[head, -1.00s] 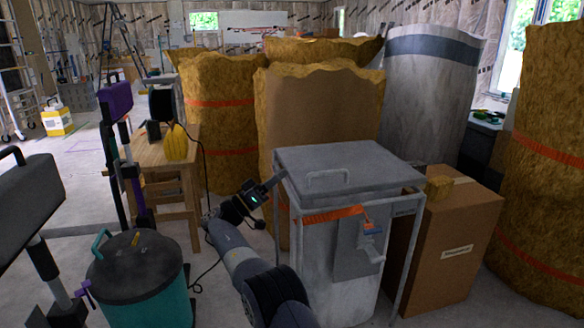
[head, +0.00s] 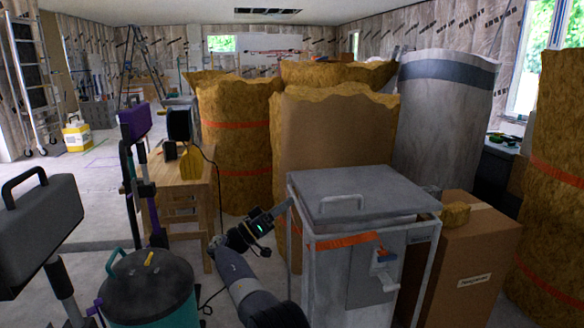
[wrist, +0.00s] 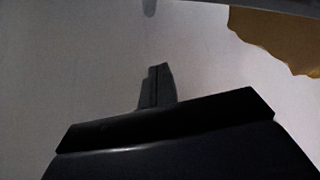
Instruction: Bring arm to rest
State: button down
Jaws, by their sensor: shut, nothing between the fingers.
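My gripper (head: 284,207) is at the left edge of the grey bin (head: 325,270), just below the level of its lid (head: 350,187). In the wrist view its narrow fingers (wrist: 157,82) are together with nothing between them, in front of a plain grey surface. The lid lies flat and closed, with a light handle on top. I cannot tell whether the fingertips touch the bin. My arm reaches up from the bottom middle of the head view.
A cardboard box (head: 465,265) stands right of the bin, insulation rolls (head: 335,140) behind it. A wooden stool (head: 180,205) and a teal bucket (head: 150,300) are on the left. Open floor (head: 85,175) shows at the far left.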

notch_tip(320, 180, up, 4)
jog(key=b, duration=0.3)
send_over(315, 215)
jog(key=a, duration=0.2)
jog(key=shift+d+f, duration=0.85)
jog(key=shift+f, duration=0.25)
jog(key=shift+w+d+f, duration=0.15)
jog(key=shift+f, duration=0.4)
